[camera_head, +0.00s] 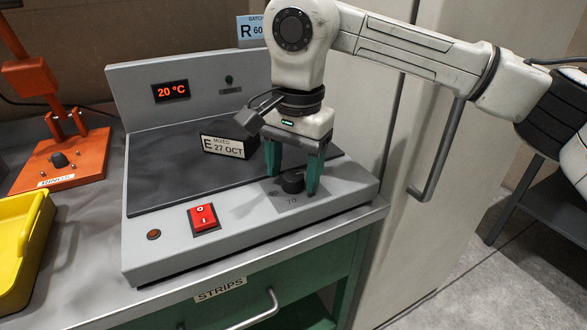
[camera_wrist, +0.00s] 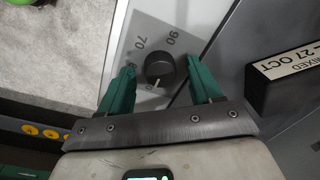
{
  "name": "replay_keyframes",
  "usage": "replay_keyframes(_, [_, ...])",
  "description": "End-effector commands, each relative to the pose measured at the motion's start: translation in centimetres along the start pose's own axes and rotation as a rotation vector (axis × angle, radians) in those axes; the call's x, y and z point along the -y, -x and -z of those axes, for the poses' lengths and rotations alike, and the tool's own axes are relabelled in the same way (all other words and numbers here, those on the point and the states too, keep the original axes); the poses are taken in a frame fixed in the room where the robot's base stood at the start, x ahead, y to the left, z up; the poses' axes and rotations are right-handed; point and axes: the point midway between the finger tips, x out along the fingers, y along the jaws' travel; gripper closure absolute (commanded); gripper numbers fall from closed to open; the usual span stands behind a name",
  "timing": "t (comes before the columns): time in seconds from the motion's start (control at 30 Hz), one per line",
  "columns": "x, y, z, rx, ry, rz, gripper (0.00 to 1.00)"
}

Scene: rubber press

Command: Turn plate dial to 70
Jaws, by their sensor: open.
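The plate dial (camera_head: 292,183) is a small black knob on a grey scale patch at the front right of the grey press plate unit. In the wrist view the dial (camera_wrist: 159,68) carries a pale pointer line that points toward the bottom of the picture, near a partly hidden 0 mark. The 70 (camera_wrist: 141,42) and 90 (camera_wrist: 173,40) marks are at the upper side of the scale. My gripper (camera_wrist: 161,75) points down with its green fingers open, one on each side of the dial, with visible gaps.
A display (camera_head: 171,91) reads 20 °C. A red rocker switch (camera_head: 203,217) and a round lamp (camera_head: 153,234) are on the front strip. A black block labelled MIXED 27 OCT (camera_head: 225,146) stands on the dark plate (camera_head: 160,180), close to my gripper. A yellow tray (camera_head: 30,240) is at left.

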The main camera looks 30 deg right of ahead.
Motion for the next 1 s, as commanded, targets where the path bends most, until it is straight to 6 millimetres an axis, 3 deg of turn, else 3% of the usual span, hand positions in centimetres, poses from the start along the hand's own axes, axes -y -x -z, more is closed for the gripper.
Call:
replay_keyframes(0.27, [0.00,-0.13,-0.01,0.000,0.000,0.000,0.36])
replay_keyframes(0.83, [0.00,-0.10,-0.01,0.000,0.000,0.000,0.90])
replay_keyframes(1.0, [0.01,-0.09,-0.01,0.000,-0.005,0.000,0.92])
